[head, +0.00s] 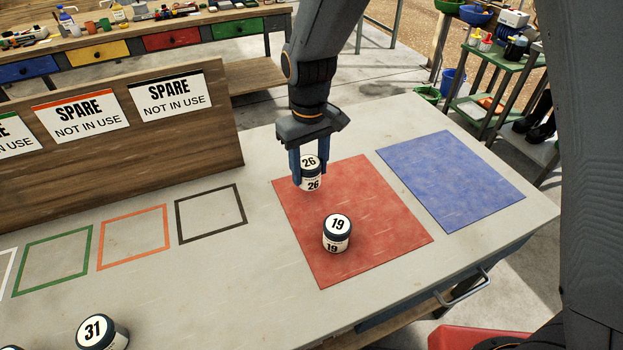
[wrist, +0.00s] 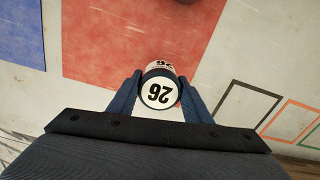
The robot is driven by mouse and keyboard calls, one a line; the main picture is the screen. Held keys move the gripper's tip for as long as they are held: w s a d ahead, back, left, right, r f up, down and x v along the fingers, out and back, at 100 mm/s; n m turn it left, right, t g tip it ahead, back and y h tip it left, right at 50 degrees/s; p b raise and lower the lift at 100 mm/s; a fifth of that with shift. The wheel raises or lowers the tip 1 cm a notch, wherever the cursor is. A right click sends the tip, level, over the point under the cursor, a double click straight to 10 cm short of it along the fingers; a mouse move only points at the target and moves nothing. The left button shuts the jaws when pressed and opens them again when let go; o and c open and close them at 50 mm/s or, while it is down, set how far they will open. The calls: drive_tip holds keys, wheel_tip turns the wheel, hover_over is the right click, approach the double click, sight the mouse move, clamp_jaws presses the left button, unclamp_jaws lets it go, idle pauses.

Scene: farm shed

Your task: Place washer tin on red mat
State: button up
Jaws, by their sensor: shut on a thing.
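My gripper (head: 309,165) is shut on a small round tin labelled 26 (head: 312,183), white with a dark lid, held upright. In the head view the tin is over the upper left part of the red mat (head: 380,205). In the wrist view the tin (wrist: 160,92) sits between the fingers, near the red mat's edge (wrist: 100,50). I cannot tell whether it touches the surface. A second tin labelled 19 (head: 337,234) stands upright on the red mat. No tin is visibly named as washer.
A blue mat (head: 450,180) lies right of the red mat. A tin labelled 31 (head: 101,332) stands at the front left. Empty black (head: 211,213), orange and green outlines lie left of the red mat. A wooden board (head: 110,150) with SPARE signs stands behind them.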

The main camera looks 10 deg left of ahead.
sight(310, 180)
drive_tip(key=shift+f+p, duration=0.35)
drive_tip(key=shift+f, duration=1.55)
drive_tip(key=shift+f, duration=0.1)
drive_tip(key=o, duration=1.1)
wheel_tip(310, 180, up, 12)
drive_tip(key=b, duration=0.3)
drive_tip(key=s+d+f+m, duration=0.1)
drive_tip(key=s+d+m, duration=0.1)
drive_tip(key=d, duration=0.7)
drive_tip(key=s+d+f+m, duration=0.2)
drive_tip(key=s+d+m, duration=0.1)
drive_tip(key=d, duration=0.6)
drive_tip(key=s+d+f+m+t, duration=0.1)
drive_tip(key=s+d+f+m, duration=0.1)
drive_tip(key=d, duration=0.8)
drive_tip(key=shift+s+d+m, duration=0.1)
drive_tip(key=shift+s+m, duration=0.5)
drive_tip(key=shift+s, duration=0.6)
